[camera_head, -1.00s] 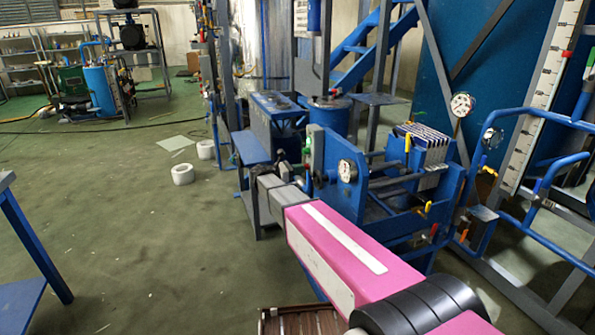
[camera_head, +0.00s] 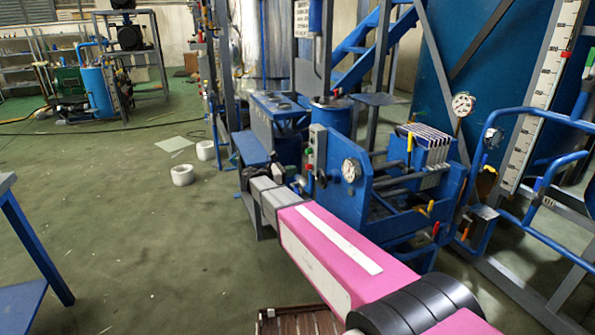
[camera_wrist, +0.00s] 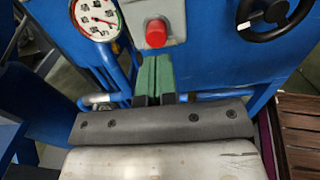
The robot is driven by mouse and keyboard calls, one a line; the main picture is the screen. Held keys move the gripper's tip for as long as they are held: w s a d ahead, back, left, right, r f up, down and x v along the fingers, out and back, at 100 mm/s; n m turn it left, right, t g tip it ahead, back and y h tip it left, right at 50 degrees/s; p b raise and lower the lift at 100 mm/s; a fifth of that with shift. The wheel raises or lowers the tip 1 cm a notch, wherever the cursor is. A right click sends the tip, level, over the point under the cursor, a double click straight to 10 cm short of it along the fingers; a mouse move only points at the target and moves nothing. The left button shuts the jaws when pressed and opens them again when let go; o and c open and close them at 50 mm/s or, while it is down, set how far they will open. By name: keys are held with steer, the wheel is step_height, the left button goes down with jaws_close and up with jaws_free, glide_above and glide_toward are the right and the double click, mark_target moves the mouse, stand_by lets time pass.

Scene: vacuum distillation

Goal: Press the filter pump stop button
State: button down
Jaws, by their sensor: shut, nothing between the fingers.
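The red stop button (camera_wrist: 156,33) sits on a grey box at the top middle of the wrist view. In the head view, the grey control box (camera_head: 317,148) carries a red button (camera_head: 308,167) below a green one. My gripper (camera_wrist: 153,57) has its green fingers shut together and empty. In the wrist view the fingertips lie just below the red button, pointing toward it, and the button's face is uncovered. How far the tips are from it in depth cannot be told. In the head view my gripper's fingers are hard to make out beside the box.
A round pressure gauge (camera_wrist: 95,17) is left of the button and a black handwheel (camera_wrist: 273,14) is right of it. Blue pipes run behind the fingers. The blue filter press frame (camera_head: 385,205) stands right of the box. Open floor lies to the left.

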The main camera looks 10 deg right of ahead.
steer(key=v, duration=0.8)
steer(key=shift+a, duration=0.35)
steer(key=shift+s, duration=0.15)
steer(key=s+d+f+m+g+y, duration=0.4)
steer(key=s+d+f+m+y, duration=0.35)
steer(key=s+d+f, duration=0.55)
steer(key=s+d+f+m+y, duration=0.1)
steer(key=s+m+y, duration=0.4)
steer(key=s+m, duration=0.1)
steer(key=s+d+f+m+y, duration=0.1)
steer(key=s+d+m+y, duration=0.1)
steer(key=s+m+y, duration=0.3)
steer(key=shift+s+d+f+m, duration=0.25)
steer(key=shift+s+d+m, duration=0.05)
steer(key=shift+s+m, duration=0.95)
steer(key=shift+g, duration=0.3)
